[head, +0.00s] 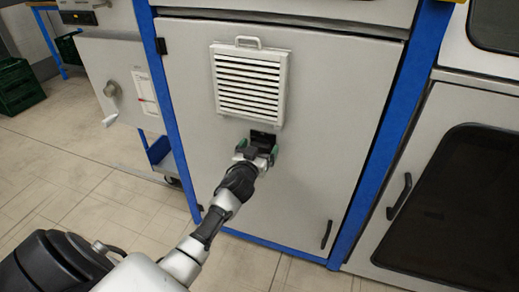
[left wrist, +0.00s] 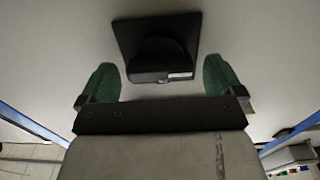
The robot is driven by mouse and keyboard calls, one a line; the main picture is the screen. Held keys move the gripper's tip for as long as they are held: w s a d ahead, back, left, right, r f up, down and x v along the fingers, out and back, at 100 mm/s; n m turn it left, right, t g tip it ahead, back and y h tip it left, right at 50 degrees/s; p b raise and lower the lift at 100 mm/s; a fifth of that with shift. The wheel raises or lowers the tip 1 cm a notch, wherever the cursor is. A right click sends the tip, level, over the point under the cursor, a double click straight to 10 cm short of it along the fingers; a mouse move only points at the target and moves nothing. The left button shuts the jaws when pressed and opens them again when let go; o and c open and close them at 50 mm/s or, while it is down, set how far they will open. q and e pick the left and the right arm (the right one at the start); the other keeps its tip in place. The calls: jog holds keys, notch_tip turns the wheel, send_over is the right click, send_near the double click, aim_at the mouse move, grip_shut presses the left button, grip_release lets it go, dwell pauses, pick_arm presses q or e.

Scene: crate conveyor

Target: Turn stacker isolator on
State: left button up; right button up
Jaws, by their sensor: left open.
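The stacker isolator (head: 264,138) is a black square plate with a dark rounded knob, set on the grey cabinet door below the louvred vent. In the left wrist view the isolator (left wrist: 155,45) is at the top middle, with a small white mark on the knob's lower edge. My left gripper (head: 258,152) is in front of it. Contact with the knob cannot be told. My right gripper is not in view.
The white louvred vent (head: 248,86) is just above the isolator. A black door handle (head: 326,235) is low on the right of the door. Blue posts (head: 380,140) frame the cabinet. A crank (head: 109,119) sticks out from the left panel.

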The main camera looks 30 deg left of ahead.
pick_arm(q)
jog(key=shift+w+a, duration=0.1)
jog(key=shift+w, duration=0.2)
jog(key=c, duration=0.9)
